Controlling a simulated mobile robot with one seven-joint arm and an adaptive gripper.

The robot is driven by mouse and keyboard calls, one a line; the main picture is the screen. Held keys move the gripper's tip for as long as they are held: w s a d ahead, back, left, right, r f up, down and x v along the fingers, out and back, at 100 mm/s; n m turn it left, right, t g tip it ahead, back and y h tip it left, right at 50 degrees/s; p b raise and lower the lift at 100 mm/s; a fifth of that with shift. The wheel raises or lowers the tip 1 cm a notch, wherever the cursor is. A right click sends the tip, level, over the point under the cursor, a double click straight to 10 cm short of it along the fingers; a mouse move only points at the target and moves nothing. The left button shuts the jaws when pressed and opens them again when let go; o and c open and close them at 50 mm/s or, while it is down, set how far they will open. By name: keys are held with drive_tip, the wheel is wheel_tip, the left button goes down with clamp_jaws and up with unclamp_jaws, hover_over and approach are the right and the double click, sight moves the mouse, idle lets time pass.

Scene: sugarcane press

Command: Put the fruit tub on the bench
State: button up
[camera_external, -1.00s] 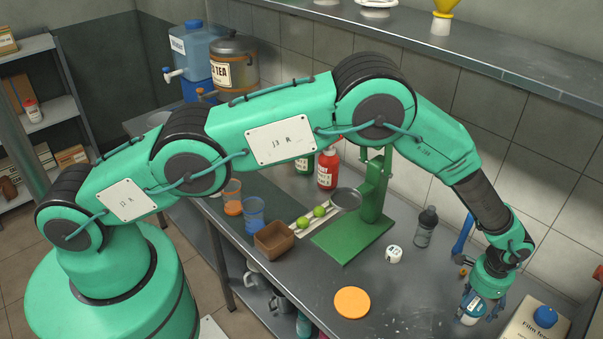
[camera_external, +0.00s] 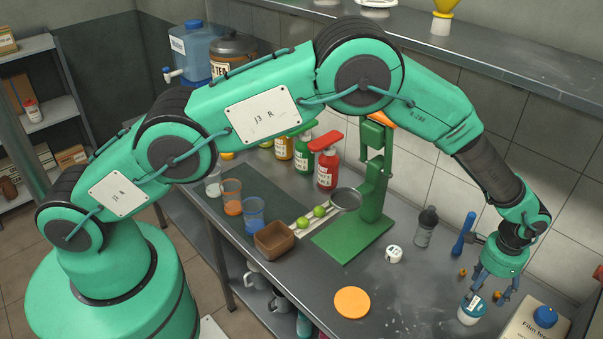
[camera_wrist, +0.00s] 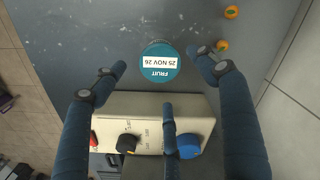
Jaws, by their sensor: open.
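The fruit tub (camera_external: 471,312) is a small white tub with a blue-teal lid. It stands upright on the grey bench (camera_external: 400,290) near the front right. In the wrist view its round lid (camera_wrist: 160,75) carries a white label reading "FRUIT 25 NOV 26". My gripper (camera_external: 489,292) is open, pointing down just above the tub, with its blue fingers spread. In the wrist view the lid lies between the spread fingertips, apart from them, and nothing is held.
A cream film-feed box (camera_external: 535,322) with a blue knob stands close right of the tub. A blue tool (camera_external: 463,236), dark bottle (camera_external: 426,227), small white pot (camera_external: 394,254) and orange disc (camera_external: 351,302) are nearby. Small orange pieces (camera_wrist: 231,12) lie beside the tub.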

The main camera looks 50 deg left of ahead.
sight(475, 304)
drive_tip(key=shift+r, duration=1.95)
